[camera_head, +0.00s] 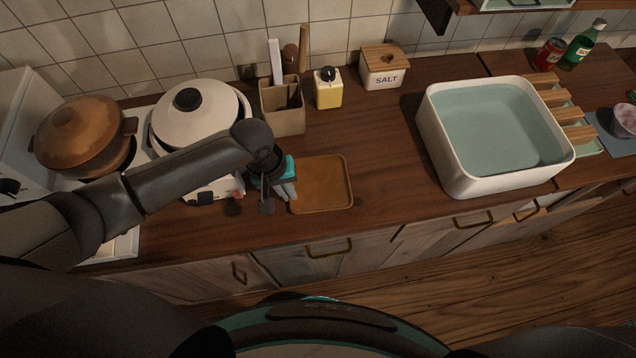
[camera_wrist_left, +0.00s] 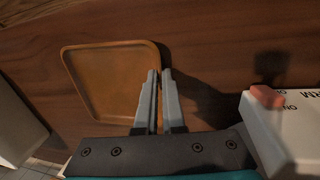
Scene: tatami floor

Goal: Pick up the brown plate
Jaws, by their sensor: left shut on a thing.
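The brown plate (camera_head: 322,184) is a flat square tray with a raised rim. It lies on the wooden counter near its front edge. My left gripper (camera_head: 287,193) is at the plate's left edge in the head view. In the left wrist view the plate (camera_wrist_left: 110,84) shows to the left of the fingers. The left gripper (camera_wrist_left: 160,78) is shut on the plate's rim, with the fingers close together on either side of it. The plate looks flat on the counter. My right gripper is not in view.
A cooker with a white pot (camera_head: 196,115) and a brown pot (camera_head: 82,135) stands left of the plate. Behind are a utensil holder (camera_head: 282,110), a yellow bottle (camera_head: 328,92) and a salt box (camera_head: 383,70). A white basin (camera_head: 478,186) stands right. Counter between plate and basin is clear.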

